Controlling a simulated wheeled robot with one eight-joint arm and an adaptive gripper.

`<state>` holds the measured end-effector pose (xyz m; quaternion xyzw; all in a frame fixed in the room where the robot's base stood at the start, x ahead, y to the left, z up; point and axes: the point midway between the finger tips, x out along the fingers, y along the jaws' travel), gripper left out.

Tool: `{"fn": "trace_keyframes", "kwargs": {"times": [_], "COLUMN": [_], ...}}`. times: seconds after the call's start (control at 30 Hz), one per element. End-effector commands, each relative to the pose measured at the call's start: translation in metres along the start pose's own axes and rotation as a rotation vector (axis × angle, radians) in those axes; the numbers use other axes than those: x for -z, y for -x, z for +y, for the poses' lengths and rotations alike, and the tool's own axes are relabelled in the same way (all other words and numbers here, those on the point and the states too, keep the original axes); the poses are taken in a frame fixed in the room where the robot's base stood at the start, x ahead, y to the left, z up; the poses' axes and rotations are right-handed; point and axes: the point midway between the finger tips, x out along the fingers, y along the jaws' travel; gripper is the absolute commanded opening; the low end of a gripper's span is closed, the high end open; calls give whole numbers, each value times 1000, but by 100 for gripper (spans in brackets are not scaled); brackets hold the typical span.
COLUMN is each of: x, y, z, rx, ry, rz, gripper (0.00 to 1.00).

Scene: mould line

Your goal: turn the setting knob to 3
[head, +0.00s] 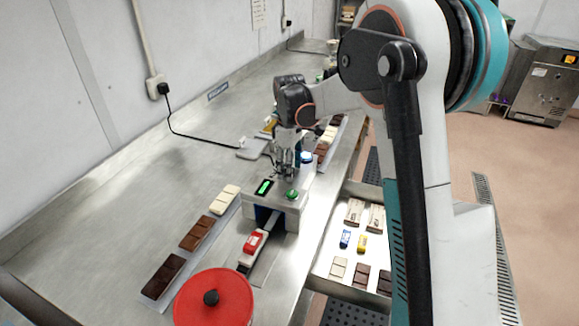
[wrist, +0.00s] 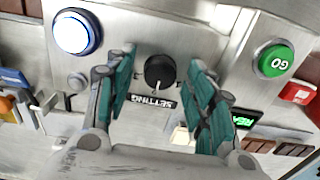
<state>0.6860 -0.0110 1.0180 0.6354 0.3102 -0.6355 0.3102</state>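The setting knob (wrist: 160,73) is a round black knob on the metal face of a machine (head: 276,192). A black label reading SETTING (wrist: 152,101) sits beside it, upside down in the wrist view. My gripper (wrist: 161,64) is open, with one teal finger on each side of the knob and gaps showing between fingers and knob. In the head view my gripper (head: 287,168) points down at the machine's top and hides the knob. I cannot read any setting numbers or the knob's pointer clearly.
A green GO button (wrist: 273,61) and a lit blue-white button (wrist: 77,32) flank the knob. A green-lit display (head: 264,187) is on the machine. A tray of bars (head: 333,258) stands at the right.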

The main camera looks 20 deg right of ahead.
Motion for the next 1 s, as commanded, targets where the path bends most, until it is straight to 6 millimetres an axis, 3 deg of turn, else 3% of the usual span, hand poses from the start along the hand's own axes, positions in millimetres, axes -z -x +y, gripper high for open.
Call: {"fn": "trace_keyframes", "kwargs": {"times": [0.03,0.2,0.67,1.0], "x": [0,0,0,0], "y": [0,0,1,1], "z": [0,0,0,0], "rx": [0,0,0,0], "ry": [0,0,-72,-335], "rz": [0,0,0,0], "gripper": [38,4,4,4]}}
